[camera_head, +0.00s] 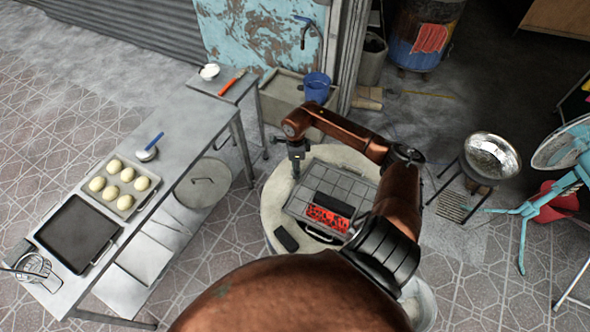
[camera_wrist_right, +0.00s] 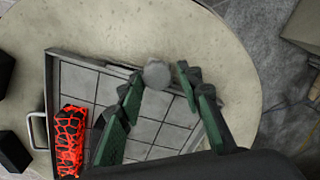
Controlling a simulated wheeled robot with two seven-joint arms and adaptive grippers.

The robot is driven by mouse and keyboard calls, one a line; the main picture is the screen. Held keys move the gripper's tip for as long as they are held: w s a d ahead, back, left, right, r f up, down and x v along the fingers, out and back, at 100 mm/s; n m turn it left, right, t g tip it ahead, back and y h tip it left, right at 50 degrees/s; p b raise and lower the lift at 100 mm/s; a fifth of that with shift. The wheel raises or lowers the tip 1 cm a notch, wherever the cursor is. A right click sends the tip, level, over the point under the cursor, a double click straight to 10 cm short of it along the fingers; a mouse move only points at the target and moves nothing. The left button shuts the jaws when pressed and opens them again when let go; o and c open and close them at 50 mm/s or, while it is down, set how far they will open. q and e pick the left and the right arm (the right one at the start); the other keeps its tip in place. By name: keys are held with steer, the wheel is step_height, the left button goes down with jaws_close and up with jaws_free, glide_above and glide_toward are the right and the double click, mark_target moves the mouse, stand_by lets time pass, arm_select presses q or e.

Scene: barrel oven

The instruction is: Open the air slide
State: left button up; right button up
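The barrel oven's round pale top (camera_head: 275,205) stands at the centre of the head view. A square grey gridded tray (camera_head: 345,180) lies on it. My right gripper (camera_head: 296,174) points down at the tray's far left edge. In the right wrist view, its green fingers are spread apart, with a round grey knob (camera_wrist_right: 157,73) between their tips. Gaps show on both sides of the knob. It sits by the tray's edge and may belong to the air slide; I cannot tell. My left gripper is not in view.
A glowing red coal block (camera_head: 328,218) and a dark block (camera_head: 334,203) lie on the tray; another dark block (camera_head: 286,238) lies on the rim. A table (camera_head: 190,130) with buns (camera_head: 125,185) stands left. A teal fan (camera_head: 560,150) stands right.

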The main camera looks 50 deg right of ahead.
steer(key=shift+o, duration=1.1)
step_height(320, 180, up, 12)
